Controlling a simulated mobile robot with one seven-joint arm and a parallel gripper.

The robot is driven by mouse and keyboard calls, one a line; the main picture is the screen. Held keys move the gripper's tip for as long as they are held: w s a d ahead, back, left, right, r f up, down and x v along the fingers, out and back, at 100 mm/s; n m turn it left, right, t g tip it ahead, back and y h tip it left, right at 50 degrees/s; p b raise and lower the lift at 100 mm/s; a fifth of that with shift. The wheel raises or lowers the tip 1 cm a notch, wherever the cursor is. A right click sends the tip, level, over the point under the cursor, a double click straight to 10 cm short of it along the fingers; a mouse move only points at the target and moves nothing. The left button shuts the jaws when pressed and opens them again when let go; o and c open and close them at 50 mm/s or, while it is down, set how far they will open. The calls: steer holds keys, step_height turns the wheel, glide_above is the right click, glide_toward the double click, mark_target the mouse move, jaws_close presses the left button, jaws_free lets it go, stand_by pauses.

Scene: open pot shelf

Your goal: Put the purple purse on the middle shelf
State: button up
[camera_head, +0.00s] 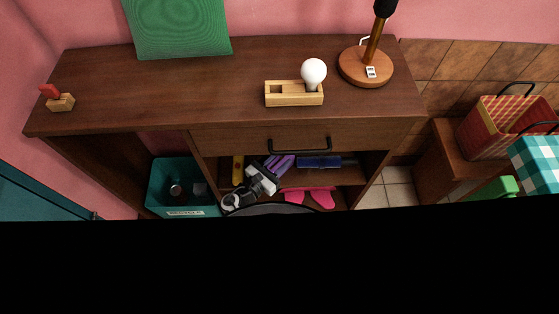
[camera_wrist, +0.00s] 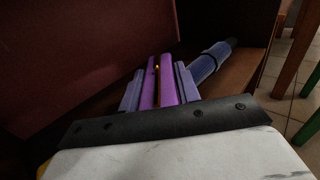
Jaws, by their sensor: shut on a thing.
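The purple purse (camera_head: 284,161) is inside the open compartment under the drawer of the dark wooden cabinet (camera_head: 160,82). My gripper (camera_head: 274,167) reaches into that compartment from the front and is shut on the purse. In the wrist view the purse (camera_wrist: 166,82) sits between the two fingers of my gripper (camera_wrist: 160,84), with a small gold strip along its middle. The purse is at the level of the middle shelf (camera_head: 350,176); I cannot tell whether it rests on the board. My arm hides part of the shelf.
A dark blue rolled item (camera_head: 322,161) lies right of the purse; it also shows in the wrist view (camera_wrist: 211,60). A yellow item (camera_head: 238,169) stands to the left. Pink items (camera_head: 310,195) lie below. The drawer (camera_head: 262,138) is above, and a teal bin (camera_head: 168,190) stands left.

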steer(key=o, duration=1.1)
steer(key=shift+o, duration=0.2)
steer(key=shift+r, duration=0.15)
steer(key=v, duration=1.2)
steer(key=shift+b, duration=0.35)
